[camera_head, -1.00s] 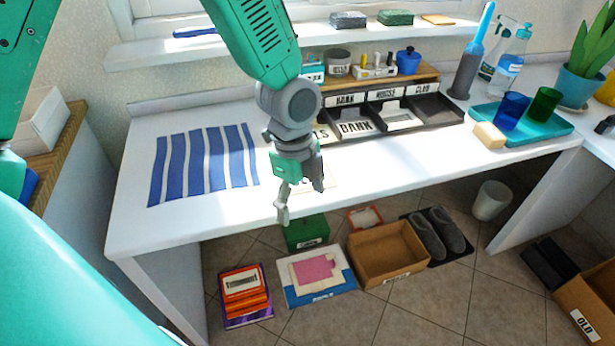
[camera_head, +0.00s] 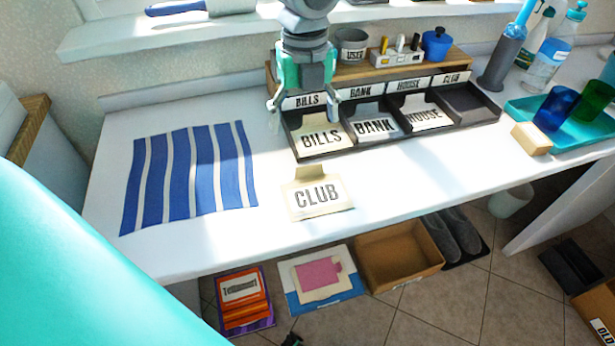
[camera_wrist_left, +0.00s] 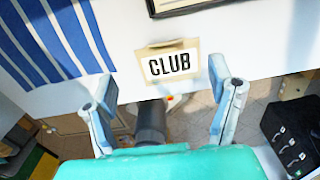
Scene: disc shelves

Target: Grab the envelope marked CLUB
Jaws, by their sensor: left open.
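The cream envelope marked CLUB (camera_head: 317,210) lies flat on the white table near its front edge, flap towards the back. It also shows in the left wrist view (camera_wrist_left: 152,46), just beyond and between the fingertips. My left gripper (camera_head: 303,108) is open and empty, fingers pointing down. In the head view it appears behind the envelope, in front of the BILLS slot; its height is hard to judge. In the left wrist view my left gripper (camera_wrist_left: 162,85) has its fingers spread wide, apart from the envelope. My right gripper is not in view.
A dark sorter tray (camera_head: 400,135) at the back holds BILLS, BANK and HOUSE envelopes; its CLUB slot is empty. A blue-striped cloth (camera_head: 190,175) lies left. A teal tray (camera_head: 575,130) with cups stands right. Boxes lie on the floor below.

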